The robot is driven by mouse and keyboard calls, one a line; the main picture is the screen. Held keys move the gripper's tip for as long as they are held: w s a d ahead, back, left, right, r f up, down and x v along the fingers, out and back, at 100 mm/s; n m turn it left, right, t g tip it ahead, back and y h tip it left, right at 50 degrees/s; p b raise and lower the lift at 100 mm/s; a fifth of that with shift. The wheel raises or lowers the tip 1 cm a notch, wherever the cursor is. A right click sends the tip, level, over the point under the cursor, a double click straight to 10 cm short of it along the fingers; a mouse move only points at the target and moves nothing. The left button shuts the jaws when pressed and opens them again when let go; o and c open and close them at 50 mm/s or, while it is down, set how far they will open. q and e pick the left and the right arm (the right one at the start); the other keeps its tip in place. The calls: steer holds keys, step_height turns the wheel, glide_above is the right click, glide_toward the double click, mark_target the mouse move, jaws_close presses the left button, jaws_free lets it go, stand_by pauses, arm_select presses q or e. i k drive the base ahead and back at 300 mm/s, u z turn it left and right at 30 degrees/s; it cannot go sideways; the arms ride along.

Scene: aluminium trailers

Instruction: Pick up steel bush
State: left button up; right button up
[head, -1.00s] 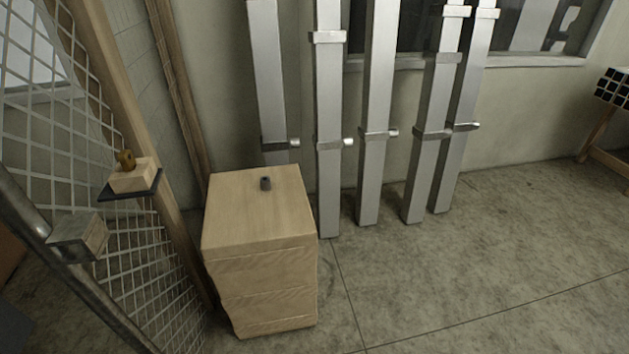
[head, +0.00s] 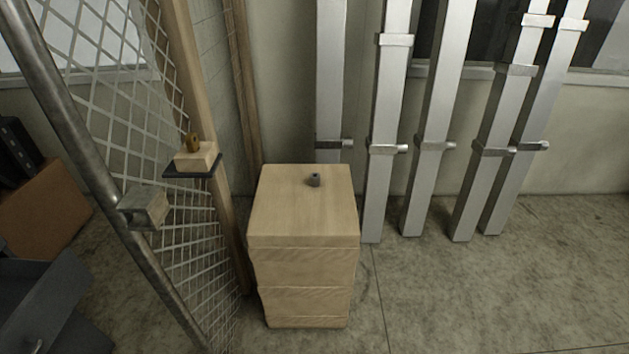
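A small dark grey cylinder, which looks like the steel bush (head: 314,180), stands on top of a light wooden block cabinet (head: 300,212), a little right of the middle of its top. A hole seems to show in its upper end. Nothing touches it. A small brass-coloured piece (head: 193,142) sits on a pale wooden block (head: 196,158) on a dark shelf to the left. Neither of my grippers is in the head view.
A mesh gate with a grey metal post (head: 84,170) stands left of the cabinet. Several upright aluminium beams (head: 384,130) lean at the wall behind and to the right. The concrete floor (head: 480,300) at the front right is clear. An orange-brown box (head: 40,210) is at the far left.

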mark_target(314, 177)
steer(key=z, duration=1.4)
steer(key=i, duration=3.35)
steer(key=u, duration=2.75)
